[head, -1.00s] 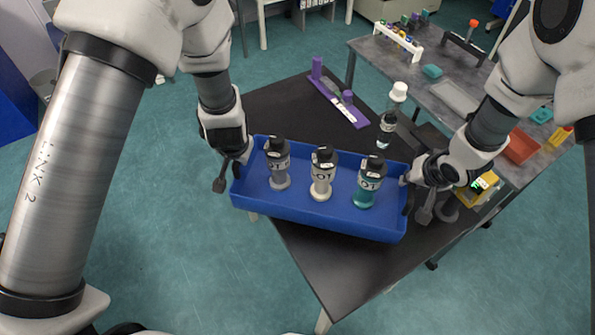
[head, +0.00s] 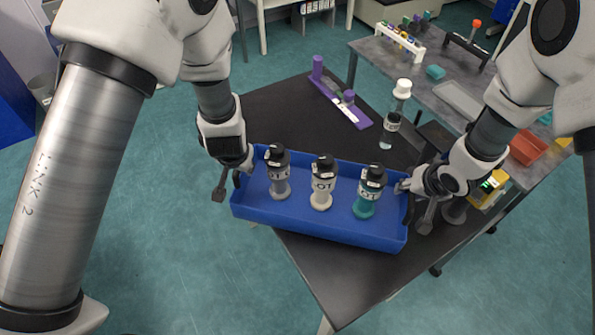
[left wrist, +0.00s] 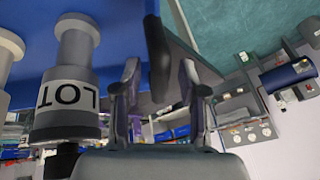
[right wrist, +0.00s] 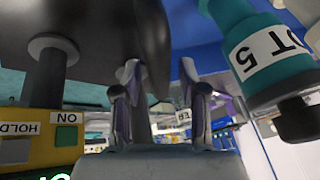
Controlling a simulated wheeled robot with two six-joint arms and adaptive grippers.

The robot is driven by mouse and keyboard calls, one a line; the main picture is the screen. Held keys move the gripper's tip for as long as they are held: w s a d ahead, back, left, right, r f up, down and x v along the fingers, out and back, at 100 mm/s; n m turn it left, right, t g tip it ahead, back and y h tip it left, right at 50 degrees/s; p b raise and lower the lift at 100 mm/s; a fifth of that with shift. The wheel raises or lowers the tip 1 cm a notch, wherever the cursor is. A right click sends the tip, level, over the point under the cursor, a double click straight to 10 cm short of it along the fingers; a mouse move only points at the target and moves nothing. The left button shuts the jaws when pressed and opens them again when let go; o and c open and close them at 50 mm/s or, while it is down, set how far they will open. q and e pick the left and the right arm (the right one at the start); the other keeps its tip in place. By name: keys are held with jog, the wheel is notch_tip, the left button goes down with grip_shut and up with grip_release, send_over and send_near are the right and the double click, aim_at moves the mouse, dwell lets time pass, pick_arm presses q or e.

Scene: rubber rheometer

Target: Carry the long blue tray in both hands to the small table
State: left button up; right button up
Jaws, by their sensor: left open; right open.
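The long blue tray (head: 320,226) lies level over the black-topped table (head: 345,277), its left end out past the table's edge. I cannot tell whether it touches the top. It carries a grey bottle (head: 279,176), a white bottle (head: 322,184) and a teal bottle (head: 369,193), all upright with black caps. My left gripper (head: 228,186) is at the tray's left end, open, with a dark handle (left wrist: 157,60) between its fingers in the left wrist view. My right gripper (head: 418,210) is at the right end, open, with a dark handle (right wrist: 154,40) between its fingers.
A yellow device (head: 489,190) is beside my right gripper. A grey bench (head: 440,75) with racks and bins is at the back right. Floor is open at the left.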

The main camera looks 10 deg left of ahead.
jog(key=shift+s+r, duration=0.15)
jog(key=shift+r, duration=0.05)
pick_arm(q)
jog(key=v, duration=0.7)
pick_arm(e)
jog(key=v, duration=1.1)
jog(key=shift+s+r, duration=0.15)
jog(key=shift+r, duration=0.15)
pick_arm(q)
jog(key=shift+f, duration=0.15)
jog(key=shift+s, duration=0.1)
